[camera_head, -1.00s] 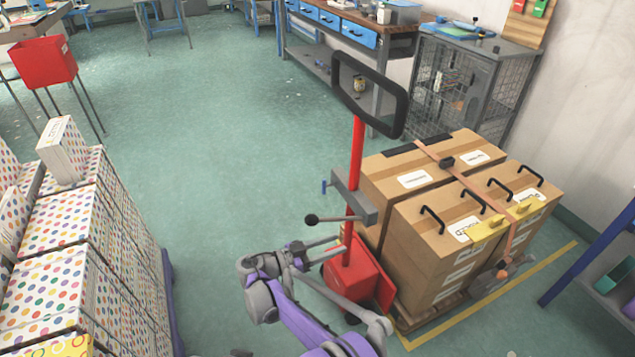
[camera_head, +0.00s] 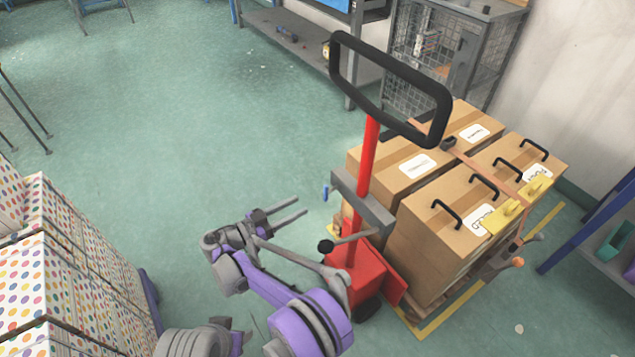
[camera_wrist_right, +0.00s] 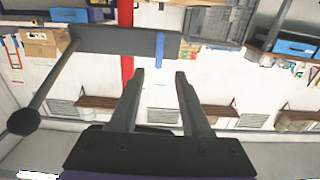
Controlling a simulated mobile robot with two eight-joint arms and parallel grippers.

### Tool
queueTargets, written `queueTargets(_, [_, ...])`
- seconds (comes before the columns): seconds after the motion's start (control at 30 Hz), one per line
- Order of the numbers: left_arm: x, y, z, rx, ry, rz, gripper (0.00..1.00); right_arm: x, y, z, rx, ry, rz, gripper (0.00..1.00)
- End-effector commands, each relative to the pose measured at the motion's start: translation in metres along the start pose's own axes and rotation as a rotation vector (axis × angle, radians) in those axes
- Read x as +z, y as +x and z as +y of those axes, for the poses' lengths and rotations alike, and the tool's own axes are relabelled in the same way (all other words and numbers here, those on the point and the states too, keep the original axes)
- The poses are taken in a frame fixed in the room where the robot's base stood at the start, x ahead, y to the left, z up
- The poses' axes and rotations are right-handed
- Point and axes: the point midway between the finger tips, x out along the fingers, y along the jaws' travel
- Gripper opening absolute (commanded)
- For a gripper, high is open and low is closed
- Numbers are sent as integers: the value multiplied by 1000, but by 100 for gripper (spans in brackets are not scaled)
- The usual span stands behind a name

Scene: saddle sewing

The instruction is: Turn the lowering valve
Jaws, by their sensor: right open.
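A pallet jack stands upright with a red post (camera_head: 367,158), a black loop handle (camera_head: 392,92) and a grey crossbar (camera_head: 362,200). A small blue lever (camera_head: 325,193) hangs at the crossbar's left end; a lever with a black ball knob (camera_head: 326,246) sticks out lower. I cannot tell for sure which is the lowering valve. My right gripper (camera_head: 300,207) is open and empty, left of the blue lever. In the right wrist view, the blue lever (camera_wrist_right: 159,50) appears straight beyond the open fingertips (camera_wrist_right: 160,75), with the ball knob (camera_wrist_right: 22,122) at left. My left gripper is not in view.
Strapped cardboard boxes (camera_head: 425,215) sit on the jack's load side, right of the post. Dotted white boxes (camera_head: 60,270) are stacked at lower left. A wire cage (camera_head: 440,50) and a workbench (camera_head: 300,45) stand behind. The green floor (camera_head: 190,120) at left is clear.

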Motion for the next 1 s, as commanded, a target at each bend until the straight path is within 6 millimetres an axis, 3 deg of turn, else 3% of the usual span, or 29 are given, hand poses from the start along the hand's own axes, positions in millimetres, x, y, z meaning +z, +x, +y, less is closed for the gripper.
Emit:
queueTargets(0.17, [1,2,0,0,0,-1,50,0,14,0,1,-1,0,48])
queueTargets(0.6, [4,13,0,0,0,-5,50,1,92,1,3,0,0,48])
queueTargets(0.8, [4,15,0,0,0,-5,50,0,107,0,1,0,0,48])
queueTargets(1.0, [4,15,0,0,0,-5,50,0,108,0,0,0,0,48])
